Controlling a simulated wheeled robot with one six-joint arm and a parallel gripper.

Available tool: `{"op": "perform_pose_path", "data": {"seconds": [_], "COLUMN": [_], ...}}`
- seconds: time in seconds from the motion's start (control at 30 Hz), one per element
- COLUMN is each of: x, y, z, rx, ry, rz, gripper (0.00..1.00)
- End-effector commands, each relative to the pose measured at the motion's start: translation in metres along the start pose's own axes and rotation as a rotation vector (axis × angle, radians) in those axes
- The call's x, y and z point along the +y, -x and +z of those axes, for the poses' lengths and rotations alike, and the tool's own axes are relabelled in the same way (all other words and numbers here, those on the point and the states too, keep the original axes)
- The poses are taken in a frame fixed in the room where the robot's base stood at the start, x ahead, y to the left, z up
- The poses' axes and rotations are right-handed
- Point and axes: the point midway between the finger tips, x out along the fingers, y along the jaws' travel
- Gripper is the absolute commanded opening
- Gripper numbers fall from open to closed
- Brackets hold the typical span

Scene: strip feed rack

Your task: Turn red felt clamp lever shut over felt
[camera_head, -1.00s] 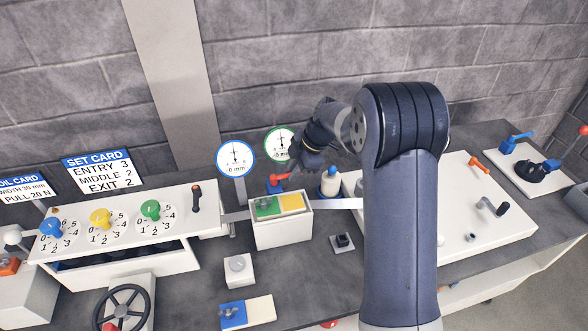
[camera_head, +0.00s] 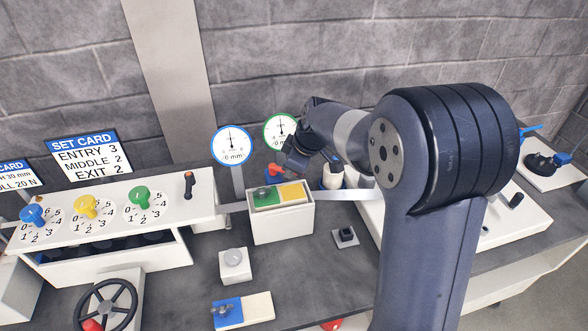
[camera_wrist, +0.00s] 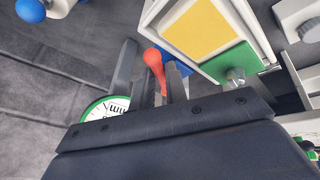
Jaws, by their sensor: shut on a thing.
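The red felt clamp lever (camera_wrist: 155,62) lies between my gripper's two fingers in the wrist view, its rounded end toward the camera. It sits beside a blue part (camera_wrist: 178,63). In the head view the red lever (camera_head: 273,170) shows just behind the white box, partly hidden by my gripper (camera_head: 291,164). My gripper (camera_wrist: 151,58) is shut on the lever. The felt cannot be made out under the clamp.
The white box (camera_head: 283,223) with green and yellow lids stands right in front of the lever. Two round gauges, blue-rimmed (camera_head: 232,145) and green-rimmed (camera_head: 281,130), stand behind. A metal strip (camera_head: 345,194) runs beside the box.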

Motion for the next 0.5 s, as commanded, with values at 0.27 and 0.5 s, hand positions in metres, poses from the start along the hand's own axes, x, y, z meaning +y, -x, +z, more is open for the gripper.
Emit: {"op": "perform_pose_path", "data": {"seconds": [0.27,0.5], "x": [-0.015,-0.024], "y": [0.001,0.002], "z": [-0.005,-0.01], "rx": [-0.048,-0.085], "ry": [-0.213,-0.382], "rz": [0.09,0.161], "gripper": [0.0,0.0]}}
